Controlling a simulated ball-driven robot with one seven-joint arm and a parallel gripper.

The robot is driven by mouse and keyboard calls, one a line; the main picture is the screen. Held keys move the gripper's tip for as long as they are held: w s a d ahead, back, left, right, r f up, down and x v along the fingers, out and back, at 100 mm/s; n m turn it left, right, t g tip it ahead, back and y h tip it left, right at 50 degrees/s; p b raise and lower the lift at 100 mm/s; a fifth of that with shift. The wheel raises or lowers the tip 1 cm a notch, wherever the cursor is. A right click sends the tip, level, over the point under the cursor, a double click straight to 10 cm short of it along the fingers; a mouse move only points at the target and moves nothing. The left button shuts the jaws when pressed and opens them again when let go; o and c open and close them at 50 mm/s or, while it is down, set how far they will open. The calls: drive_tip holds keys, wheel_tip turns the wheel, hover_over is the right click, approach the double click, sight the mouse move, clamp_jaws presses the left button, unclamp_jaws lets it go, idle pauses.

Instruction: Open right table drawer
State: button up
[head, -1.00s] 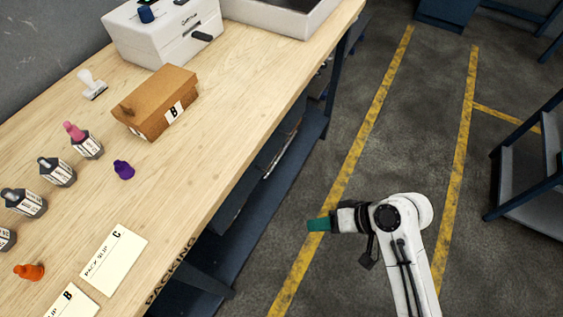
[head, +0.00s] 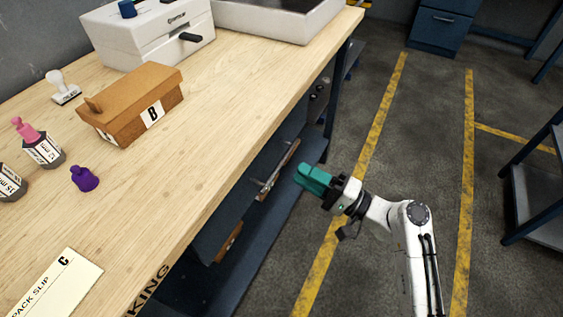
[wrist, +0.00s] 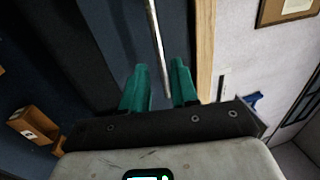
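Under the packing table's front edge, a dark blue drawer front (head: 246,190) with a metal bar handle (head: 268,184) shows in the head view. My gripper (head: 306,174), with teal fingers, is to the right of the handle with a gap between them. In the wrist view the fingers of my gripper (wrist: 160,78) are spread apart and empty. The bar handle (wrist: 156,35) runs ahead of them, in line with the gap, against a dark blue front (wrist: 110,35). I cannot tell the exact distance to the bar. The drawer looks shut, seen at a steep angle.
The wooden table top (head: 215,125) overhangs the drawer and holds a brown box (head: 135,105), a white machine (head: 150,35) and small bottles. A dark cart (head: 535,190) stands at the right. The floor with yellow lines (head: 385,130) is clear between.

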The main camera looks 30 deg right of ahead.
sight(282, 161)
drive_tip(key=x, duration=0.6)
drive_tip(key=shift+w+a, duration=0.25)
drive_tip(key=shift+c, duration=0.3)
clamp_jaws()
